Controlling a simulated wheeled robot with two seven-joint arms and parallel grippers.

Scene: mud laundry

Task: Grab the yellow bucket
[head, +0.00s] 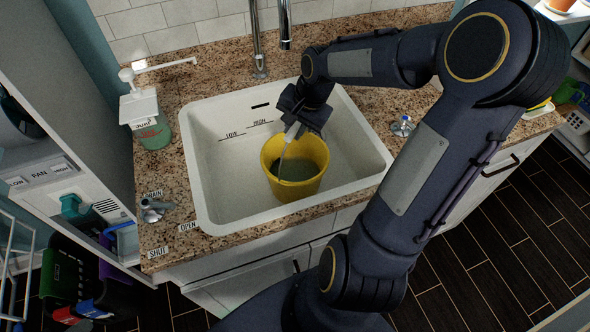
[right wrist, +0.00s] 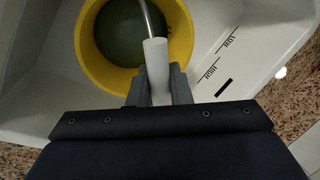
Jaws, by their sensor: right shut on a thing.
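The yellow bucket (head: 296,189) is upright inside the white sink, with a dark greenish inside. It also shows in the right wrist view (right wrist: 88,45). My right gripper (head: 296,129) is above the bucket's far rim, pointing down. In the right wrist view its fingers (right wrist: 158,88) are shut on the white grip (right wrist: 156,62) of the bucket's metal handle, which stands raised. I cannot tell whether the bucket's base touches the sink floor. My left gripper is not in view.
The sink (head: 218,170) has walls around the bucket. A faucet (head: 258,50) stands behind it.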

